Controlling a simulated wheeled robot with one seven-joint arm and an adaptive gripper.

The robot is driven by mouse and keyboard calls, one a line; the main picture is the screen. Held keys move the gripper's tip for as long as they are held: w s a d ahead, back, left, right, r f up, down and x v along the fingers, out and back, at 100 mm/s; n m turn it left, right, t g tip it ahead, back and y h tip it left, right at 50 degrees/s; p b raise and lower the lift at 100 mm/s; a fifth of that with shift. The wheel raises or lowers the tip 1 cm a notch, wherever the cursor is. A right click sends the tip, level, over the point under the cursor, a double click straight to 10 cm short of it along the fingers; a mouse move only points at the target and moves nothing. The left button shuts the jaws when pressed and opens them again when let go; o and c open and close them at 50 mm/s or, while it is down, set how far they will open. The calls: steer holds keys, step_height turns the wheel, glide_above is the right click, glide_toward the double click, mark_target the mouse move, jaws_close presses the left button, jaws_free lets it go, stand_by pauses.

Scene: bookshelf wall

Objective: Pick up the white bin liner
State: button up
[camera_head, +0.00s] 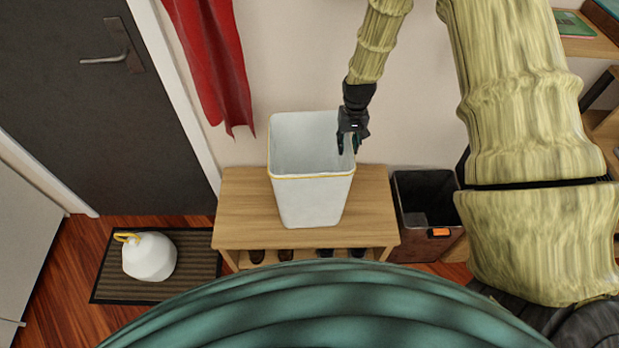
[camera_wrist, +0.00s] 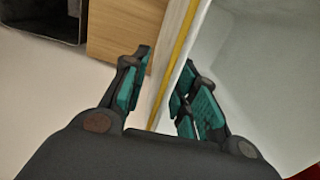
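The white bin liner (camera_head: 312,200) looks like a tall open box with a yellow line around its rim. It stands upright on the wooden bench. It also shows in the wrist view (camera_wrist: 240,60), with its yellow-edged rim running between my fingers. My gripper (camera_head: 350,145) is at the right side of the liner's rim, pointing down. In the wrist view my gripper (camera_wrist: 160,95) is open, with one teal-padded finger outside the wall and the other inside. A gap shows beside the wall, so the fingers do not look closed on it.
The wooden bench (camera_head: 240,215) has shoes beneath it. A dark bin (camera_head: 425,215) stands right of the bench. A tied white bag (camera_head: 150,258) with a yellow loop sits on a doormat (camera_head: 198,275) at left. A red cloth (camera_head: 212,65) hangs behind, near the door (camera_head: 75,120).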

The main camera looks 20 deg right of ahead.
steer(key=shift+f, duration=0.6)
jaws_close()
